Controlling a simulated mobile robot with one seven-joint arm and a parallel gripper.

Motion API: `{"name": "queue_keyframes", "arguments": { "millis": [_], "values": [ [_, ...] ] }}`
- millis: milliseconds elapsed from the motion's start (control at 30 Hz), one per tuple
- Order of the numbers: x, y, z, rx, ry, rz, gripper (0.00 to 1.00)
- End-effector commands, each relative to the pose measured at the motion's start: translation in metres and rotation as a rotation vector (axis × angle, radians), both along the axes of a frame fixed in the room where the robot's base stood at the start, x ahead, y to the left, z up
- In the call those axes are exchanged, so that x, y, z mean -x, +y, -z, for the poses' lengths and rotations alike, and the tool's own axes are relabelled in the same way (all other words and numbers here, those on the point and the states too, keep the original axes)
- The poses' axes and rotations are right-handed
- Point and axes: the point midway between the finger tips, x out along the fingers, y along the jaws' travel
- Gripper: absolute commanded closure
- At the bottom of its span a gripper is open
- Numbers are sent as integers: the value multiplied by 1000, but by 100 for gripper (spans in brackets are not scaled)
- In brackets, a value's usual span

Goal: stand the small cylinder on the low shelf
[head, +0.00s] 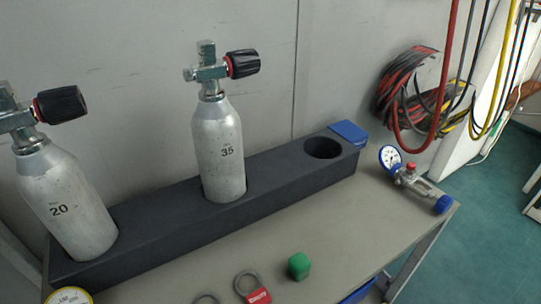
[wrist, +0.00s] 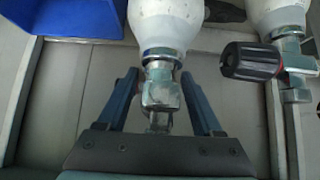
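In the wrist view a pale cylinder (wrist: 165,25) with a metal valve (wrist: 160,88) is in front of my gripper (wrist: 160,78). The two blue fingers stand on either side of the valve and neck, with narrow gaps showing; contact is not clear. No number shows on this cylinder, and its base is out of view. In the head view, cylinders marked 35 (head: 219,150) and 20 (head: 65,205) stand upright in a dark rack (head: 300,185). My gripper is not seen in the head view. I cannot make out the low shelf for certain.
The rack has an empty hole (head: 323,148) at its right. A gauge (head: 390,157), a green knob (head: 299,265) and a red tag (head: 258,297) are on the bench (head: 350,225). The wrist view shows another cylinder's black knob (wrist: 250,61) close at right and a blue bin (wrist: 70,15) upper left.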

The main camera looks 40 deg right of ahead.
Motion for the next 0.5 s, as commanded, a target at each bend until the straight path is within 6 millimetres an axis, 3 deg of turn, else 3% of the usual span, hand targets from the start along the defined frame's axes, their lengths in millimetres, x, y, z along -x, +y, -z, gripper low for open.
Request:
{"name": "queue_keyframes", "arguments": {
  "millis": [267, 500],
  "values": [
    [0, 0, -4, 0, 0, 0, 33],
    [28, 6, -34, 1, 3, -1, 33]
  ]
}}
